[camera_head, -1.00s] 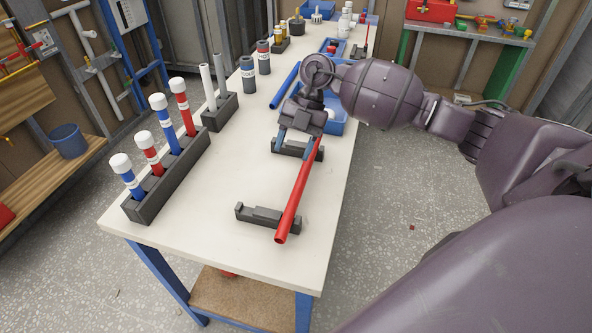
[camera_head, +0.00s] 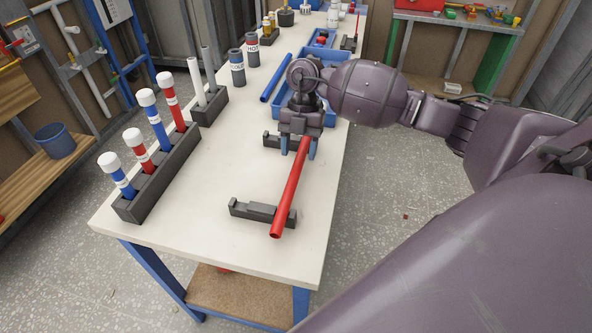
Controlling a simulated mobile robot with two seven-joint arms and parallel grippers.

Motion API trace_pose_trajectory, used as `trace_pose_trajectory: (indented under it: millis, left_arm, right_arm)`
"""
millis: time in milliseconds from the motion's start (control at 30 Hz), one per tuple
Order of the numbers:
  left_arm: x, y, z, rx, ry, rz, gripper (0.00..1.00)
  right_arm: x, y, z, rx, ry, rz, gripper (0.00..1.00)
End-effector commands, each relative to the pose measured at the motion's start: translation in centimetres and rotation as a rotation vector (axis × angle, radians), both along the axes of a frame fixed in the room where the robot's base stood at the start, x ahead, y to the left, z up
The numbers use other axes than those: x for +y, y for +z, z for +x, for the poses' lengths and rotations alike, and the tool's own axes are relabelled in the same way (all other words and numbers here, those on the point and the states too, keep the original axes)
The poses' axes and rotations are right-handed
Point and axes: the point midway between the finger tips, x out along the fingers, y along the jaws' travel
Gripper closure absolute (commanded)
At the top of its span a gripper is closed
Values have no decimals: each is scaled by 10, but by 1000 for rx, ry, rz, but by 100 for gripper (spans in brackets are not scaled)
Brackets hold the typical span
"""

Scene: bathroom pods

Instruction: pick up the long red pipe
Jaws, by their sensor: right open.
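The long red pipe (camera_head: 289,192) lies along the right side of the white table, resting across two dark grey holders. The near holder (camera_head: 250,210) is under its near end. The far holder (camera_head: 271,140) is under its far part and is partly hidden by my gripper. My right gripper (camera_head: 298,149) is at the pipe's far end, pointing down, with its blue fingers open. In the picture one finger shows on each side of the pipe. Contact cannot be told. The pipe's far tip is hidden behind the gripper. My left gripper is not in view.
A dark rack (camera_head: 160,177) with several white-capped red and blue tubes stands at the table's left edge. A blue pipe (camera_head: 276,78) and a blue tray (camera_head: 325,117) lie beyond my gripper. The white table (camera_head: 215,185) is bare between rack and red pipe.

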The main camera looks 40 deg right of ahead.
Motion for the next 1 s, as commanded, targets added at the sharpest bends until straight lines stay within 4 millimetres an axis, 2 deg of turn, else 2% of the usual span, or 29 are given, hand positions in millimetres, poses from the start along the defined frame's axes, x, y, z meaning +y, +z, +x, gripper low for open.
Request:
trace_pose_trajectory:
  millis: [300,567,900,1000]
  left_arm:
    - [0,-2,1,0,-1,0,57]
    - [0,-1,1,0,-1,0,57]
    - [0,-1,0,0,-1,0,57]
    - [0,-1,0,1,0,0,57]
  right_arm:
    - [13,-38,-9,1,0,1,44]
    - [14,-40,-9,0,0,0,46]
    - [14,-39,-9,0,0,0,98]
    - [14,-39,-9,-1,0,1,99]
